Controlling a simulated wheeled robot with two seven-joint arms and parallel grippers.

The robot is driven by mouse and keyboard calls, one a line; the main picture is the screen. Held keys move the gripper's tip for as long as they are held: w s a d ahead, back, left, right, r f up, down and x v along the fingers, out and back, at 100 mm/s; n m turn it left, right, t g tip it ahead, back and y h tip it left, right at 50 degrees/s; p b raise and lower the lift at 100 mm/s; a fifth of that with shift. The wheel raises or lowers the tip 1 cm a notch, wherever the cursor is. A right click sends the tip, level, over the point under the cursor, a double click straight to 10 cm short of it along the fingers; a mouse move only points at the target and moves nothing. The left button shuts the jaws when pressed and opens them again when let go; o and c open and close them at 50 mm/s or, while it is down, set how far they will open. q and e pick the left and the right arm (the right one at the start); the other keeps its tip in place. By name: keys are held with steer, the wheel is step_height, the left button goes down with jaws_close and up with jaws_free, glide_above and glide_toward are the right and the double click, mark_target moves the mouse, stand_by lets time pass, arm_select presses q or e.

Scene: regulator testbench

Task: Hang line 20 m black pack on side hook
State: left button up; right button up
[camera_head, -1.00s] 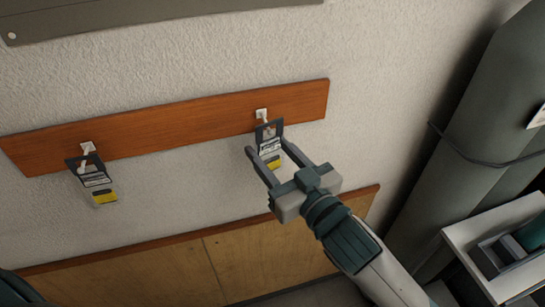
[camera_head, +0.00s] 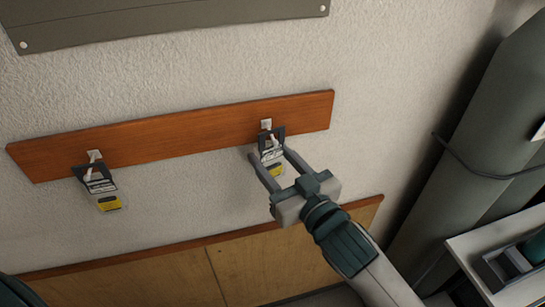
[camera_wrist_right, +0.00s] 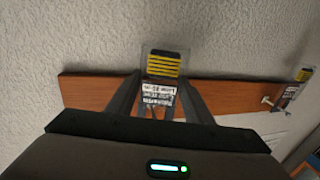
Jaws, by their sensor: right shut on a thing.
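My right gripper (camera_head: 270,154) is shut on a small pack (camera_head: 272,150) with a dark top loop, a white printed label and a yellow patch. It holds the pack right at the right-hand white hook (camera_head: 266,124) on the wooden board. The loop overlaps the hook, and I cannot tell whether the hook passes through it. In the right wrist view the pack (camera_wrist_right: 165,65) sits between the two fingers, its yellow striped end pointing up in the picture. The label is too small to read surely. My left gripper is not in view.
A similar pack (camera_head: 98,186) hangs on the left-hand hook (camera_head: 94,156) of the orange-brown board (camera_head: 180,137). A grey panel (camera_head: 170,20) is above. Large grey cylinders (camera_head: 455,140) and a white stand (camera_head: 470,245) are at right. Wall between the packs is clear.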

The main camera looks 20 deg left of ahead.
steer(key=o, duration=1.2)
steer(key=shift+s+d+f, duration=0.1)
steer(key=shift+s+d, duration=0.25)
steer(key=shift+d, duration=0.1)
steer(key=p+v, duration=0.4)
steer(key=v, duration=1.2)
steer(key=shift+s+d+p, duration=0.1)
steer(key=shift+s+p, duration=0.05)
steer(key=shift+p, duration=0.25)
